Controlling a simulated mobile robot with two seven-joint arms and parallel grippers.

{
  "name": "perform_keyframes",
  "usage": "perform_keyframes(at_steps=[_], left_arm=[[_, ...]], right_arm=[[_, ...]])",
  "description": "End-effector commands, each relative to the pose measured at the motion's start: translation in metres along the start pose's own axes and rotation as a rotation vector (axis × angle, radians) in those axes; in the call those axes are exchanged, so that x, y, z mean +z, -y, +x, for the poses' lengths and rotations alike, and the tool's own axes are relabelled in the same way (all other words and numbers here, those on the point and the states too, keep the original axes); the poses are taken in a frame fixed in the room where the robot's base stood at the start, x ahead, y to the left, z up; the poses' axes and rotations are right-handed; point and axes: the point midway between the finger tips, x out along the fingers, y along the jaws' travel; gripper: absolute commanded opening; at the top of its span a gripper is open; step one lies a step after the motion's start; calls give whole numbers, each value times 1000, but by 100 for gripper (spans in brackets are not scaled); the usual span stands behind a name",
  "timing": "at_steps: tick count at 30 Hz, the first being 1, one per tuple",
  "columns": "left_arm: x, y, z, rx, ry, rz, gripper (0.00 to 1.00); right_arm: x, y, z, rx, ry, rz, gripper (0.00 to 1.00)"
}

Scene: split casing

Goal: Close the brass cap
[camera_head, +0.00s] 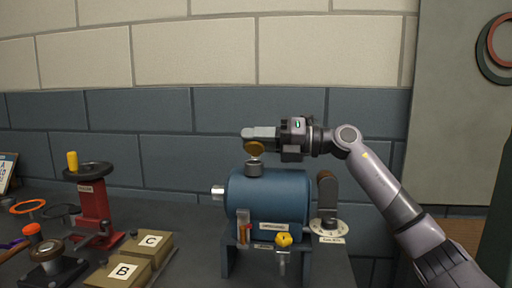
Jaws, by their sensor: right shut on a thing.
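A brass cap (253,149) sits over the short grey neck (254,168) on top of a blue cylindrical casing (272,196). The cap looks tilted, and its lower edge is close to the neck; I cannot tell if they touch. My right gripper (250,134) reaches in from the right and is shut at the cap's top edge. Its fingers hide part of the cap. My left gripper is not in view.
On the bench left of the casing stand a red pedestal with a black handwheel (92,205), boxes marked C (150,242) and B (122,272), and a round dark fixture (55,268). A yellow knob (284,240) and a white dial (329,228) are at the casing's front and right.

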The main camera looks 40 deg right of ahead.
Motion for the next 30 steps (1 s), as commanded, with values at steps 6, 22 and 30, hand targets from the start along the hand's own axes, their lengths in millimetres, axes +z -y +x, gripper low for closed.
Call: perform_keyframes(at_steps=[6, 22, 30], left_arm=[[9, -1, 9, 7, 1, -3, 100], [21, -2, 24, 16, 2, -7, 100], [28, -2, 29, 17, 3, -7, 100]], right_arm=[[-10, -1, 0, -1, -2, -208, 0], [-26, -4, 0, 0, -2, -658, 0], [-30, -4, 0, 0, -1, -786, 0]])
